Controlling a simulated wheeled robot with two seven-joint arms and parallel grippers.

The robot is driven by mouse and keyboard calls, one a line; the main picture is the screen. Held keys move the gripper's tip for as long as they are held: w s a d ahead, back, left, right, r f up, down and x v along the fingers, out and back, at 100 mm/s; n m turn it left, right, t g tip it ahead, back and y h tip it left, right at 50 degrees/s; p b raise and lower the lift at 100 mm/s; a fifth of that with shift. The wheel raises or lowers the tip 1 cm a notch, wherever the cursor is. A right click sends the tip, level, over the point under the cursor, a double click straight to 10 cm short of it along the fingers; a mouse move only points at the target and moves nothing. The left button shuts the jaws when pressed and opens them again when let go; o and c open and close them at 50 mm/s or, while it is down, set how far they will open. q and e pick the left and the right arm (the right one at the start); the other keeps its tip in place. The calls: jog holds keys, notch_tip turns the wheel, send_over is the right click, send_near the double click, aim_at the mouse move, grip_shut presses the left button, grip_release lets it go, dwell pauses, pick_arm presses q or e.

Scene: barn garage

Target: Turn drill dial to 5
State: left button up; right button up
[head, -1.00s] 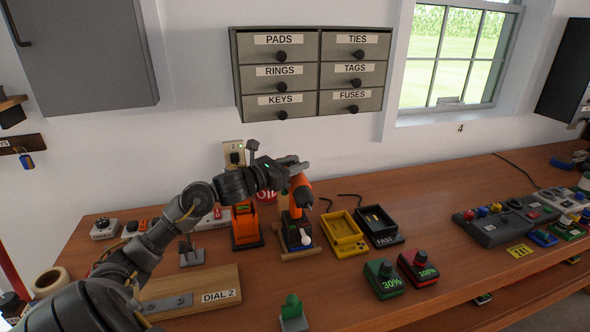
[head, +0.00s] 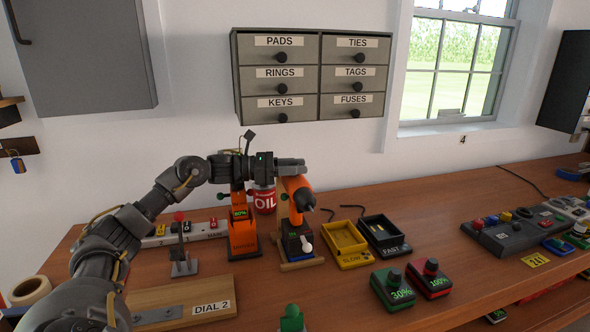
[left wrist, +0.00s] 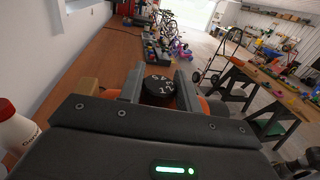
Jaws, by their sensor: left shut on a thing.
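An orange and black drill (head: 297,190) stands upright on a wooden stand on the bench in the head view, its black chuck pointing right and down. My left gripper (head: 291,165) reaches in from the left and is at the top rear of the drill. In the left wrist view the black dial (left wrist: 158,88) with white numbers sits between the two fingers of my left gripper (left wrist: 160,80), which is shut on it. Some digits, such as 1 and 2, show, but the full setting cannot be read. My right gripper is not in view.
A yellow SLOW tray (head: 345,240) and black FAST tray (head: 383,233) stand right. The wooden DIAL 2 board (head: 180,293) lies at front left.

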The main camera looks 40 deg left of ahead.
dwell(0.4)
pick_arm(q)
jog(key=o, duration=1)
jog(key=shift+r, duration=0.4)
notch_tip(320, 180, up, 3)
jog(key=shift+f+b, duration=0.2)
jog(key=shift+b, duration=0.1)
jog(key=s+d+r+b, duration=0.4)
jog(key=s+d+r, duration=0.4)
jog(key=s, duration=0.3)
jog(key=shift+s+d+r, duration=0.15)
jog(key=shift+d+r, duration=0.15)
jog(key=shift+r, duration=0.5)
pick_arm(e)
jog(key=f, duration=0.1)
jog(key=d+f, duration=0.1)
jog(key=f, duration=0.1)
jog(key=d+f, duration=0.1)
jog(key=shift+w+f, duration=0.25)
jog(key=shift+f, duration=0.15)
